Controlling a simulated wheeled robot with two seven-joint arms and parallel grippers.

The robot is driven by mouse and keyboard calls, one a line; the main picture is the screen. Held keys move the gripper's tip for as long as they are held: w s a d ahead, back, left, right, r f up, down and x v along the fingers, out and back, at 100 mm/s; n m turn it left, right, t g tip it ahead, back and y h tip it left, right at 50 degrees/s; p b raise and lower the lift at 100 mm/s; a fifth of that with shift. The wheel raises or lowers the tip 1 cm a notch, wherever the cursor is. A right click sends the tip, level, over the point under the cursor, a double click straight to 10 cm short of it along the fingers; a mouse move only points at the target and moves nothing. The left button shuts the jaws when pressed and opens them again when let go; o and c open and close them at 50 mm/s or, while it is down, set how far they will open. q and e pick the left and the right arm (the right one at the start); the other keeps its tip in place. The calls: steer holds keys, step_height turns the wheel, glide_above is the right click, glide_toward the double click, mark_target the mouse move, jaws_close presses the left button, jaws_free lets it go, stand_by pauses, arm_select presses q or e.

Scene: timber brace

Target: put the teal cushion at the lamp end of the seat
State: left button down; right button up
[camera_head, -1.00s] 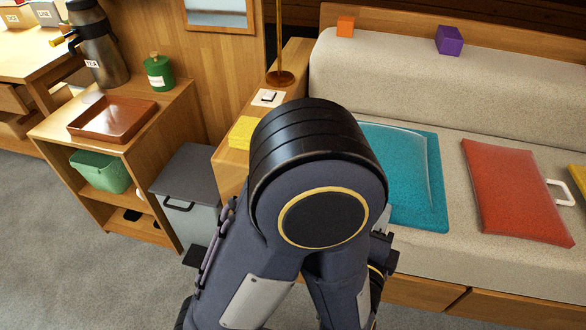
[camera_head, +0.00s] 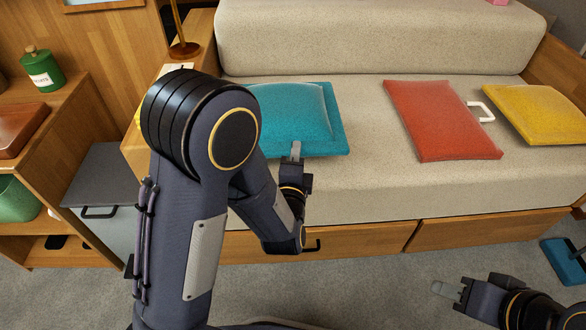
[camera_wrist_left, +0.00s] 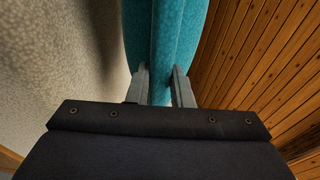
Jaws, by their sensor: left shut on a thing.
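The teal cushion (camera_head: 300,110) lies at the left end of the pale seat (camera_head: 355,140), with a flat border showing along its right and front. My left arm covers part of its left side. The brass lamp stand (camera_head: 178,25) rises just beyond this end of the seat. My left gripper (camera_head: 296,150) is at the cushion's front edge. In the left wrist view, its two fingers (camera_wrist_left: 161,88) are shut on the teal cushion (camera_wrist_left: 170,35), one on each side. My right gripper (camera_head: 448,287) is low at the right, away from the seat; its finger gap is unclear.
A red cushion (camera_head: 440,120) and a yellow cushion (camera_head: 540,112) lie farther right, with a white loop (camera_head: 482,111) between them. Bare seat separates teal and red. Drawers (camera_head: 370,240) run below the seat. A grey bin (camera_head: 105,180) stands left. A blue thing (camera_head: 566,260) is on the floor.

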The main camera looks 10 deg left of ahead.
arm_select(q)
steer(key=shift+w+a+f, duration=0.1)
steer(key=shift+w+f, duration=0.1)
steer(key=shift+f, duration=0.1)
step_height(320, 180, down, 4)
steer(key=b, duration=0.2)
steer(key=shift+w+a+r+b, duration=0.1)
steer(key=shift+w+r+b, duration=0.1)
steer(key=shift+b, duration=0.2)
steer(key=shift+r, duration=0.2)
steer(key=shift+f, duration=0.15)
steer(key=c, duration=1.7)
jaws_free()
steer(key=shift+f, duration=0.15)
steer(key=shift+c, duration=0.2)
steer(key=o, duration=0.4)
steer(key=shift+o, duration=0.2)
